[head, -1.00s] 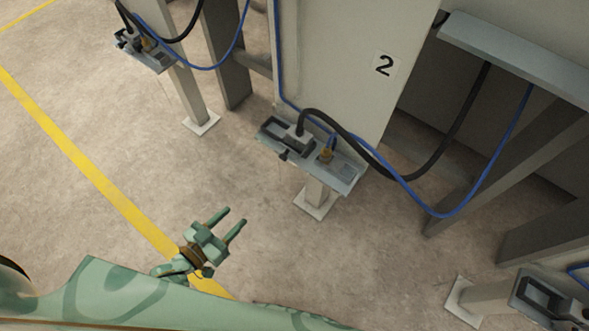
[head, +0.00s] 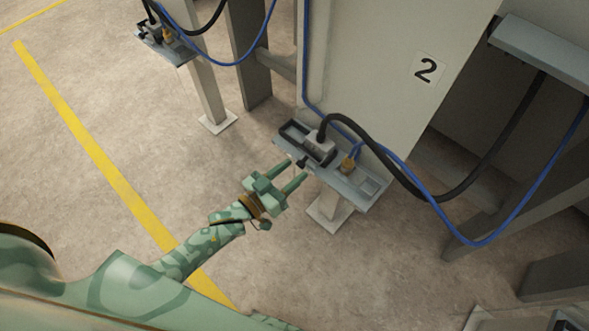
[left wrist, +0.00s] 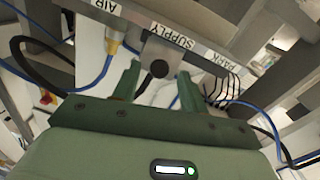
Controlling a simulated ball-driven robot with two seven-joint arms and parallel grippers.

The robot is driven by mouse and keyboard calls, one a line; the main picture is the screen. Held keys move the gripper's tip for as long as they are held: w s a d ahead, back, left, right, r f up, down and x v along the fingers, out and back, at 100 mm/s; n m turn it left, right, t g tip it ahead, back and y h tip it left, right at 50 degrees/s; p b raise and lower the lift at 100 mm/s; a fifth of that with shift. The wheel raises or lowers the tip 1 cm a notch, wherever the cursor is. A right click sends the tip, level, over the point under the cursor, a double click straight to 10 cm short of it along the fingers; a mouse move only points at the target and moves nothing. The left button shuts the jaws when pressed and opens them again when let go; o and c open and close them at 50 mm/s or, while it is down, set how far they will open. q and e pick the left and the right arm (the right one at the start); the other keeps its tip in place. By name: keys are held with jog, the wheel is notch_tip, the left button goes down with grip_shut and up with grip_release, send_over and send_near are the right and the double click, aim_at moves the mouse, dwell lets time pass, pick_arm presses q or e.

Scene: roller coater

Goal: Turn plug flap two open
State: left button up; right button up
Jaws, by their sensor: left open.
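Station two's grey shelf (head: 372,196) carries a grey plug (head: 320,146) with a thick black cable, seated upright. A small black knob (head: 303,162) sticks out of the shelf's front by the plug; I cannot tell for sure that it belongs to the flap. In the left wrist view the black round knob (left wrist: 159,69) sits on a grey block under the SUPPLY label (left wrist: 173,36), between my fingertips in the picture. My left gripper (head: 294,168) is open and empty, close in front of the knob; contact cannot be told. My right gripper is out of view.
A brass fitting (head: 348,165) with a blue hose stands right of the plug. A dark recessed frame (head: 294,131) lies left of it. The number 2 panel (head: 427,70) rises behind. Another station (head: 163,40) stands at the upper left. The floor on the left is clear.

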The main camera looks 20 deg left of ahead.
pick_arm(q)
jog(key=shift+w+d, duration=0.25)
jog(key=shift+w, duration=0.3)
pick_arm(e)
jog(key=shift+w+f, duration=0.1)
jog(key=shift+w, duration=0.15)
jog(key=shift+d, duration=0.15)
pick_arm(q)
grip_shut()
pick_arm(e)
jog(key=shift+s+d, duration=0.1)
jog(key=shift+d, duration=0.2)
